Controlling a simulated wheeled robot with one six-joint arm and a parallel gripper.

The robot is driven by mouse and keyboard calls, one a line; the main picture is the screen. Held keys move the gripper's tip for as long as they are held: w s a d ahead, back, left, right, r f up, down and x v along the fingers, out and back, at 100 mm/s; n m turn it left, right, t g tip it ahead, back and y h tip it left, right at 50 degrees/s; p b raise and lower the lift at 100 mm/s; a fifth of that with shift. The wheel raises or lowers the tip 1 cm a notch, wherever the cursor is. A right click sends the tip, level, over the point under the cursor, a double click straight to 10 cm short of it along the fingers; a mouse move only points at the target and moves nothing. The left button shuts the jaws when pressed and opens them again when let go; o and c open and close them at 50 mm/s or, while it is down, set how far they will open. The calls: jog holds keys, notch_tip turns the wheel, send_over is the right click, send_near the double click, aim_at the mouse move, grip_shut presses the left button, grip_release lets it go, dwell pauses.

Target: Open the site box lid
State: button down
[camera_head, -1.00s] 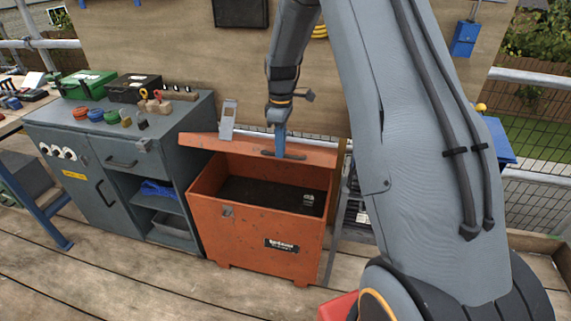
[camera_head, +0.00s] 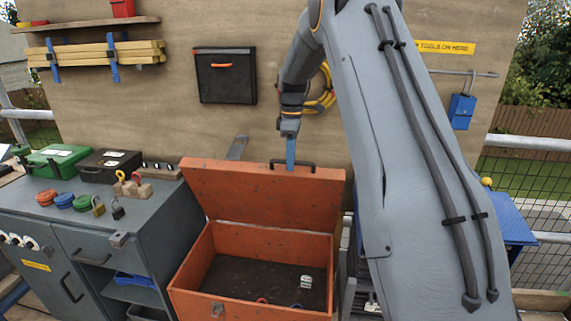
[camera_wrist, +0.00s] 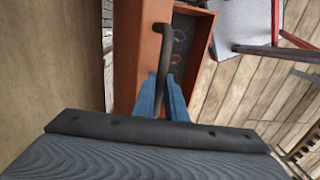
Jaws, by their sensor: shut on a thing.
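The orange site box (camera_head: 183,292) stands on the deck with its lid (camera_head: 262,198) raised steeply, leaning back near the plywood wall. The dark inside of the box shows, with a few small items on its floor. My gripper (camera_head: 291,165), with blue fingers, is at the dark handle (camera_head: 308,165) on the lid's top edge. In the wrist view the blue fingers (camera_wrist: 162,100) are shut on the handle bar (camera_wrist: 163,65). The orange lid also shows there (camera_wrist: 128,60).
A grey cabinet (camera_head: 145,215) stands close on the left, with green and black cases, tape rolls and padlocks on top. A black wall case (camera_head: 225,75) and a yellow coil (camera_head: 322,95) hang behind the lid. A blue-topped table (camera_head: 512,222) is on the right.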

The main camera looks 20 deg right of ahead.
jog(key=shift+s+f, duration=0.1)
jog(key=shift+f, duration=0.25)
jog(key=c, duration=1.8)
grip_release()
jog(key=shift+r, duration=0.1)
jog(key=shift+a+r, duration=0.1)
jog(key=shift+r, duration=0.1)
jog(key=r, duration=0.2)
jog(key=r+b, duration=0.1)
jog(key=r, duration=0.2)
jog(key=r+b, duration=0.1)
jog(key=r, duration=0.1)
jog(key=shift+w+d+r, duration=0.2)
jog(key=shift+w+r, duration=0.15)
jog(key=shift+w, duration=0.05)
